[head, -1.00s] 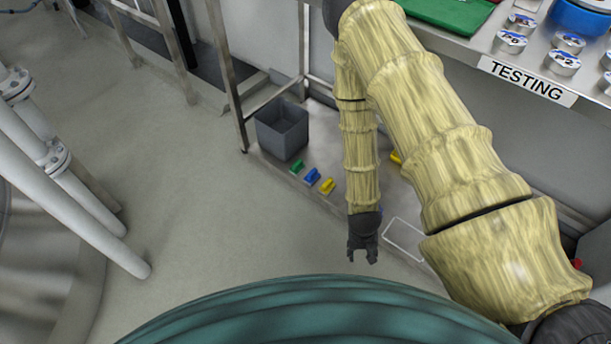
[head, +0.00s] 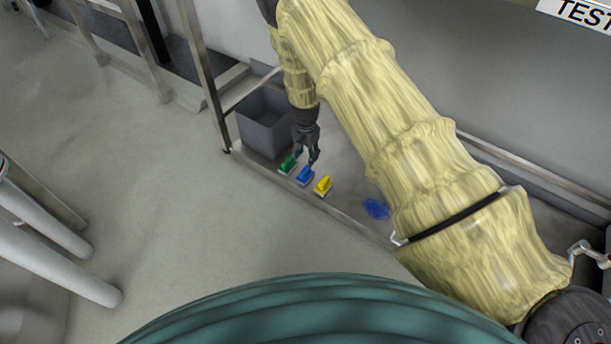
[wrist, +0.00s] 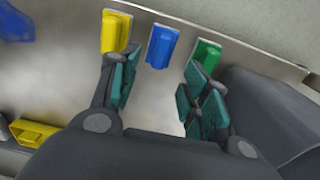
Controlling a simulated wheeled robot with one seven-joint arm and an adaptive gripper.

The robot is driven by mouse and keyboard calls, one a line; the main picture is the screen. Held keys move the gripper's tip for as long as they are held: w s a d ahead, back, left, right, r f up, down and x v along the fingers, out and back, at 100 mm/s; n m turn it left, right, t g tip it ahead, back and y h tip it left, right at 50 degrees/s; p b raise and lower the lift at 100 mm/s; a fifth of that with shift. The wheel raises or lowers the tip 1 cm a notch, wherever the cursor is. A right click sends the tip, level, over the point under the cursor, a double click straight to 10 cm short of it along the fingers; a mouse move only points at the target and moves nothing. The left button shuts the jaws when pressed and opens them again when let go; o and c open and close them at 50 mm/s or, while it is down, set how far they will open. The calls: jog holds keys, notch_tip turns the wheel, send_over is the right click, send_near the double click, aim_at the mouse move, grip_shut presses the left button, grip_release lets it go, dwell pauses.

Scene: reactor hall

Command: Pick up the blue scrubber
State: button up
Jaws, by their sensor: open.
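The blue scrubber (head: 305,175) lies on the low metal shelf between a green scrubber (head: 288,165) and a yellow scrubber (head: 323,185). My gripper (head: 306,161) is open and empty, just above and behind the blue scrubber in the head view. In the wrist view the blue scrubber (wrist: 161,46) shows in the gap between my open fingers, beyond their tips. The yellow scrubber (wrist: 116,32) is by the left finger there, and the green scrubber (wrist: 207,55) is partly behind the right finger.
A grey bin (head: 266,124) stands on the shelf (head: 345,205) beside the green scrubber. A crumpled blue thing (head: 376,208) lies farther right. In the wrist view another yellow thing (wrist: 34,132) lies at the lower left. The floor in front is open.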

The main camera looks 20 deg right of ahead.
aim_at(305, 169)
notch_tip(305, 169, down, 10)
jog(key=b, duration=0.5)
jog(key=shift+r, duration=0.1)
jog(key=shift+a, duration=0.1)
grip_shut()
